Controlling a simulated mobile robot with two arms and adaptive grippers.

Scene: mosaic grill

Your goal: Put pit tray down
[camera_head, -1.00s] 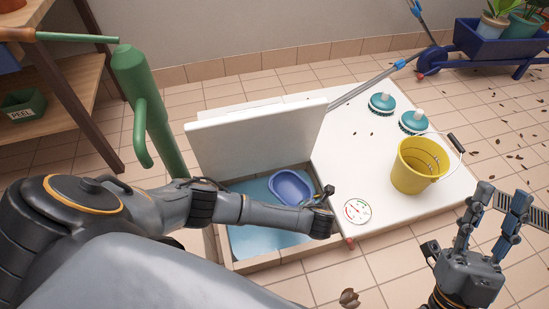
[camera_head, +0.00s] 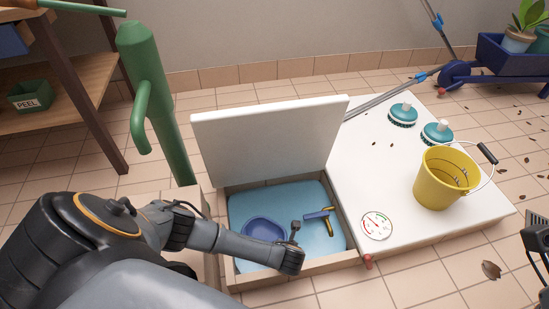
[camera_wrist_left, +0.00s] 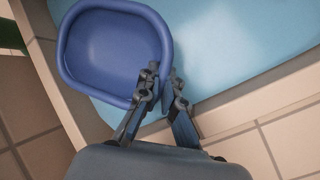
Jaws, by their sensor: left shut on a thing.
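The blue oval pit tray (camera_head: 262,230) is inside the blue-lined pit (camera_head: 289,189), near its left front part. My left gripper (camera_head: 293,240) reaches in from the left over the pit's front side. In the left wrist view, the gripper (camera_wrist_left: 165,78) is shut on the rim of the tray (camera_wrist_left: 105,50). The tray looks empty. Whether it touches the pit floor, I cannot tell. My right gripper (camera_head: 539,240) is cut off at the right edge of the head view, so its jaws cannot be judged.
A blue and yellow tool (camera_head: 320,216) lies in the pit, right of the tray. A raised white lid (camera_head: 268,140) stands behind it. A white platform (camera_head: 375,185) to the right holds a yellow bucket (camera_head: 440,182), a round gauge (camera_head: 377,226) and two teal brushes. A green post (camera_head: 150,95) stands left.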

